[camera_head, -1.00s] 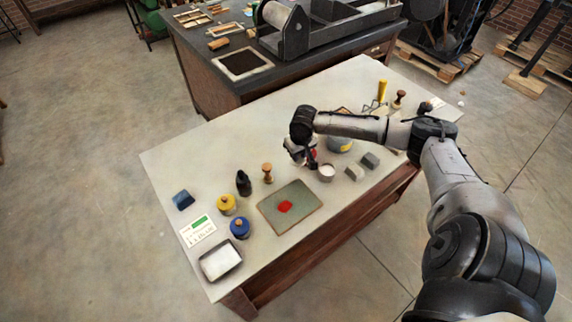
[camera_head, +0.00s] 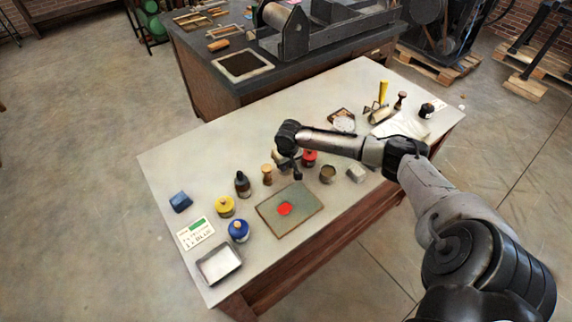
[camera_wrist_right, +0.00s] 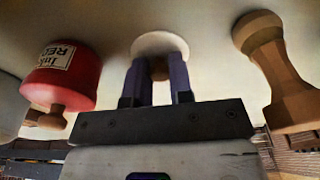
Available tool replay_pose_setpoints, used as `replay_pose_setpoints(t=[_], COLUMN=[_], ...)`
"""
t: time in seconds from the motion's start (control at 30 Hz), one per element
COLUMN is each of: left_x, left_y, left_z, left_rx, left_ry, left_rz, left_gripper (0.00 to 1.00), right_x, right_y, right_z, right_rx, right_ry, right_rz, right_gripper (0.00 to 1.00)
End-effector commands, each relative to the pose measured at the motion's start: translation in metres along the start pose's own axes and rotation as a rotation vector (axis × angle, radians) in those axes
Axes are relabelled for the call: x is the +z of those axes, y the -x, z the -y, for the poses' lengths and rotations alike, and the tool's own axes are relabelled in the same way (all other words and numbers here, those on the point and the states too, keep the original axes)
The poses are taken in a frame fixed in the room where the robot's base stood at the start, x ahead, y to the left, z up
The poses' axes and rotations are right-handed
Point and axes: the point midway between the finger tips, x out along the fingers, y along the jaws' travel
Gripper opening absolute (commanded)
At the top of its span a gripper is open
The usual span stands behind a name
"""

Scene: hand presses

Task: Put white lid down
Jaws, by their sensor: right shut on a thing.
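My right gripper (camera_head: 287,167) hangs over the table between a wooden-handled stamp and the red ink jar (camera_head: 309,158). In the right wrist view its two fingers (camera_wrist_right: 158,82) are shut on the wooden knob of the white lid (camera_wrist_right: 160,45). The lid is a round white disc against the pale tabletop; I cannot tell whether it touches it. In the head view the gripper and arm hide the lid. An open-looking grey jar (camera_head: 327,174) stands to the right of the gripper. My left gripper is not in view.
A dark bottle (camera_head: 242,185), yellow jar (camera_head: 225,206), blue jar (camera_head: 239,230) and an ink slab (camera_head: 268,216) stand nearby. The tabletop (camera_head: 215,155) behind is clear.

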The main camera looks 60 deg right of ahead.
Motion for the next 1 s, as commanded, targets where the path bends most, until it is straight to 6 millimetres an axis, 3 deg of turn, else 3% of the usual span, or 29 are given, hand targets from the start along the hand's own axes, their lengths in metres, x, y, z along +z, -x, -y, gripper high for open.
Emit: replay_pose_setpoints(t=[0.27, 0.3, 0.53, 0.83, 1.0], left_x=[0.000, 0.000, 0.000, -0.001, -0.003], left_y=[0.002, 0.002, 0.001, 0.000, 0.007], left_z=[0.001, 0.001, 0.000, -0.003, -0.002], left_rx=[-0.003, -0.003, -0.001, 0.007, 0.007], left_ry=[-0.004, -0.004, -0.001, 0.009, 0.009], left_rz=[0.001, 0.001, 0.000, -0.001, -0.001], left_gripper=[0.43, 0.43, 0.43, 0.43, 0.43], right_x=[0.000, 0.000, 0.000, 0.000, -0.001], right_y=[-0.001, -0.002, -0.001, 0.001, 0.023], right_z=[0.000, 0.000, 0.000, -0.001, -0.001], right_rx=[0.000, 0.000, 0.000, 0.000, 0.000], right_ry=[-0.001, -0.001, -0.001, 0.000, 0.000], right_rz=[0.001, 0.000, 0.000, -0.001, -0.002], right_gripper=[0.00, 0.24, 0.46, 0.47, 0.47])
